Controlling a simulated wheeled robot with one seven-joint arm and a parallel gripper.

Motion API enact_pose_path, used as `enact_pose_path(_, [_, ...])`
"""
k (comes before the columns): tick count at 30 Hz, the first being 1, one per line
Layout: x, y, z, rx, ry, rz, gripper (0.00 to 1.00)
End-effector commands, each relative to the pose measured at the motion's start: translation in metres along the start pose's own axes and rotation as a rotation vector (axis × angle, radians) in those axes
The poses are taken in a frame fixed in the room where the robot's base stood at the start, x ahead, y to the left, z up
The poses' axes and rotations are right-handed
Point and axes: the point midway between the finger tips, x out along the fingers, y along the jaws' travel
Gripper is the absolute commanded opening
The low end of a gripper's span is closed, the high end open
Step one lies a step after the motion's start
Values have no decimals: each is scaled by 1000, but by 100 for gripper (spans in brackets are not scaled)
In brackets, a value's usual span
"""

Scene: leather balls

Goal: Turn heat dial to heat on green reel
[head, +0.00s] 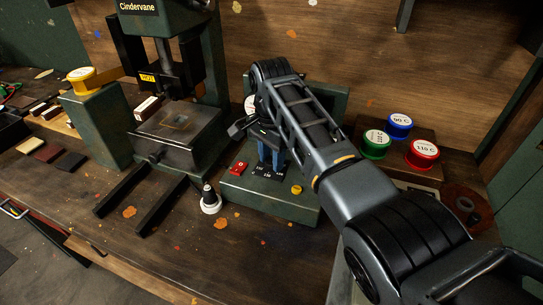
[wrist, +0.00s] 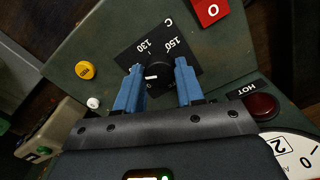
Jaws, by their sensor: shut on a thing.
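The heat dial (wrist: 160,76) is a black knob with a white pointer mark on a black plate (wrist: 182,35). The plate shows 130, 150 and C; other figures are hidden. My gripper (wrist: 158,72) has its blue fingers on both sides of the knob and is shut on it. In the head view my gripper (head: 270,150) points down at the green control box (head: 275,204), and the knob itself is hard to see. The green reel (head: 376,145) sits at the right; its temperature figure is hard to read.
A blue reel (head: 399,124) marked 90 C and a red reel (head: 422,153) marked 110 C stand beside the green one. The control box also has a red switch (head: 239,167) and a yellow button (head: 296,189). A press (head: 178,135) stands left.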

Motion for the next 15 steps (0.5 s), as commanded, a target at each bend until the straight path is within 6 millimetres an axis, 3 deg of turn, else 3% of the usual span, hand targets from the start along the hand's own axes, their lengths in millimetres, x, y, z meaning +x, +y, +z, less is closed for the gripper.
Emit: enact_pose_path(15, [-1, 0, -2, 100, 3, -1, 7])
